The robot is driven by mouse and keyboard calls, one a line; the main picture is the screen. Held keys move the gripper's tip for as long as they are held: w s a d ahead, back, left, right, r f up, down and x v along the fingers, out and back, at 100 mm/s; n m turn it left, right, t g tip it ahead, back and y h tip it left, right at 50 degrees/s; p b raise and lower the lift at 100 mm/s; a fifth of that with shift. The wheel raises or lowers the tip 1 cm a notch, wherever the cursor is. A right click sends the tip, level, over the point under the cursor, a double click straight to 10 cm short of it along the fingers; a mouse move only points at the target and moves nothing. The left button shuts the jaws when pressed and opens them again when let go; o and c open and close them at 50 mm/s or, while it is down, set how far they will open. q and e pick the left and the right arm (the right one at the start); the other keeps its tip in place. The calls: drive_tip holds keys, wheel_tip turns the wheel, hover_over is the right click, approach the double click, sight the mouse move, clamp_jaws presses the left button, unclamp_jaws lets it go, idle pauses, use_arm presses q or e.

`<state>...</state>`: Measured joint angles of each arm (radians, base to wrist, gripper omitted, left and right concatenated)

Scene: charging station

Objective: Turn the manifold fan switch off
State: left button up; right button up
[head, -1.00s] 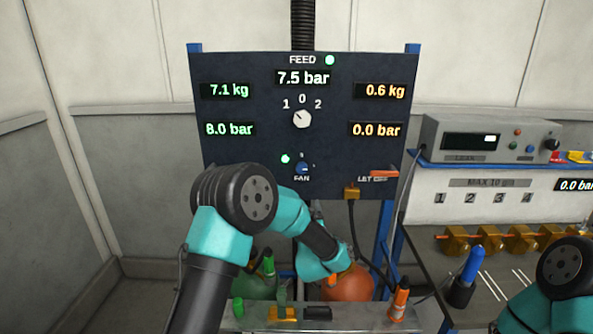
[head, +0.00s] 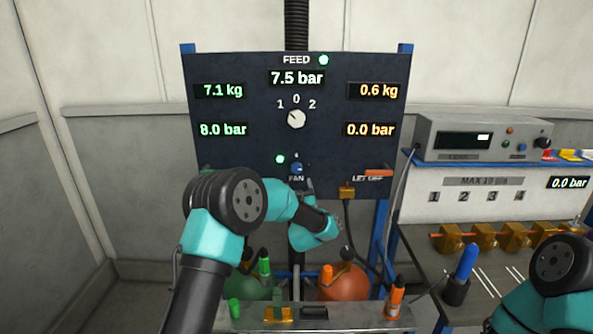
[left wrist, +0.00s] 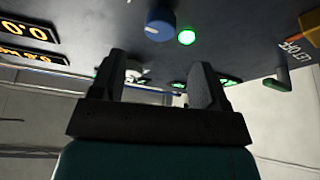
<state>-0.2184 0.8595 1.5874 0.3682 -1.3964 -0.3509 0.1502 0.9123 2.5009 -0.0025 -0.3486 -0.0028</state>
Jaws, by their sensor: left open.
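The fan switch (head: 297,168) is a small blue knob low on the dark panel, above the FAN label. A green lamp (head: 280,159) glows beside it. In the left wrist view the blue knob (left wrist: 160,22) carries a pale mark, with the lit green lamp (left wrist: 186,37) close by. My left gripper (left wrist: 160,72) is open and empty, its two dark fingers apart, with the knob beyond the gap between them. In the head view my left gripper (head: 308,190) is partly hidden just below the knob. I see no contact. My right gripper is out of view.
The panel (head: 240,100) also holds a white feed dial (head: 296,119) and an orange let-off lever (head: 378,173). Below stand a green bottle (head: 256,286) and an orange bottle (head: 341,284). A bench with brass fittings (head: 483,237) is at right.

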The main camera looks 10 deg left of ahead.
sight(297, 169)
use_arm(q)
drive_tip(key=x, duration=0.8)
drive_tip(key=shift+w+a+r, duration=0.1)
drive_tip(key=shift+w+a, duration=0.05)
drive_tip(key=shift+w, duration=0.1)
drive_tip(key=shift+c, duration=0.3)
drive_tip(key=c, duration=0.9)
